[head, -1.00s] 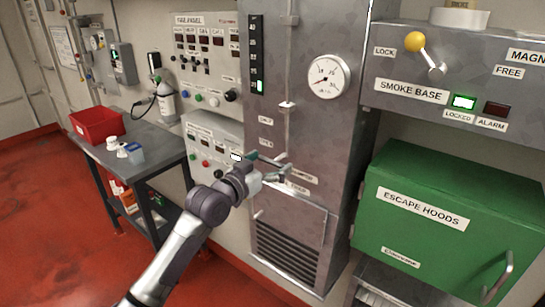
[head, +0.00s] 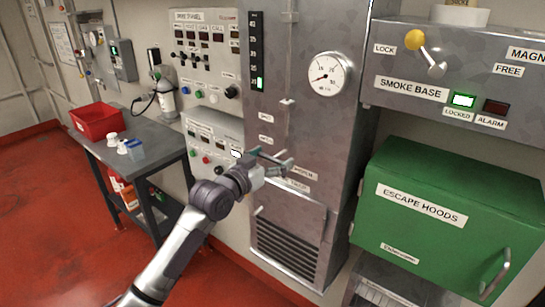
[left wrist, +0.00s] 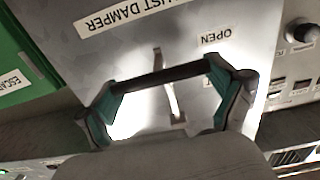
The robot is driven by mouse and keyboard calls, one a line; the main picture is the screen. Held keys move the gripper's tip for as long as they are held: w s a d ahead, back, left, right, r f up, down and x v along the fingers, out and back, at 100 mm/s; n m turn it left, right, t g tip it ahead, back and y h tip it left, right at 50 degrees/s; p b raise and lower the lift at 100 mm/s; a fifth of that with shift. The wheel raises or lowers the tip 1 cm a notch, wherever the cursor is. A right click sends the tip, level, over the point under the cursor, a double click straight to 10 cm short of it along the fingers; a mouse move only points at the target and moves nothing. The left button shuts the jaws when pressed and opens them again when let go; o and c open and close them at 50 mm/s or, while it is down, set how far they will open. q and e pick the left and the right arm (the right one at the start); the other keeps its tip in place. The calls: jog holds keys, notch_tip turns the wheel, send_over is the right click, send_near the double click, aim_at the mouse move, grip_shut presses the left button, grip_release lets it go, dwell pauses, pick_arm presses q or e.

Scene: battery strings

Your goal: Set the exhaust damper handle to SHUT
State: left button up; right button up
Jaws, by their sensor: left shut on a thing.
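In the head view the gripper hides most of the handle. A small label (head: 265,117) sits higher on the panel, too small to read surely. My right gripper is not in view.
A round gauge (head: 327,74) is above on the cabinet. A louvred vent (head: 287,250) is below. A green escape hoods box (head: 440,250) juts out at the right. A table with a red bin (head: 97,122) stands left. Red floor is open at lower left.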

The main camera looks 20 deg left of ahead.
pick_arm(q)
notch_tip(320, 180, up, 8)
jog(key=p, duration=0.4)
jog(key=shift+w+r+p, duration=0.1)
jog(key=shift+r+p, duration=0.1)
jog(key=shift+p, duration=0.2)
jog(key=shift+f, duration=0.15)
jog(key=o, duration=1.3)
jog(key=shift+s+a+f, duration=0.1)
jog(key=shift+s+f, duration=0.1)
jog(key=shift+f, duration=0.05)
jog(key=v, duration=1.2)
jog(key=shift+w, duration=0.1)
